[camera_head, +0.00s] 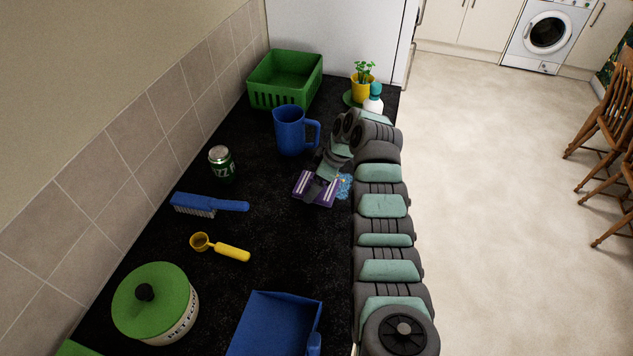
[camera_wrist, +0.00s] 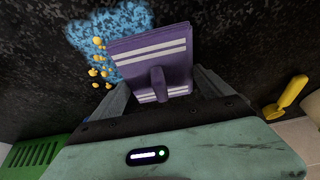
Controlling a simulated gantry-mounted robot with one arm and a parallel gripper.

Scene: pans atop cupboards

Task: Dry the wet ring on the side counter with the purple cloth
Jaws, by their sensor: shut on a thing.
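The purple cloth (camera_head: 302,187) with white stripes lies flat on or just above the dark side counter (camera_head: 262,215), below the blue mug. My gripper (camera_head: 324,180) is over it. In the wrist view my gripper (camera_wrist: 160,88) is shut on the raised purple grip of the cloth (camera_wrist: 135,45), with a finger on each side. The wet ring shows as a light blue patch (camera_head: 345,186) right beside the cloth, partly hidden by the cloth and my arm. In the wrist view the patch (camera_wrist: 125,18) carries several yellow bits and runs under the cloth's edge.
A blue mug (camera_head: 290,132), green can (camera_head: 221,164), blue brush (camera_head: 205,204), yellow scoop (camera_head: 225,249), lidded pot (camera_head: 178,318) and blue dustpan (camera_head: 275,325) stand around. A green basket (camera_head: 285,80), potted plant (camera_head: 362,86) and white bottle (camera_head: 373,103) are behind.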

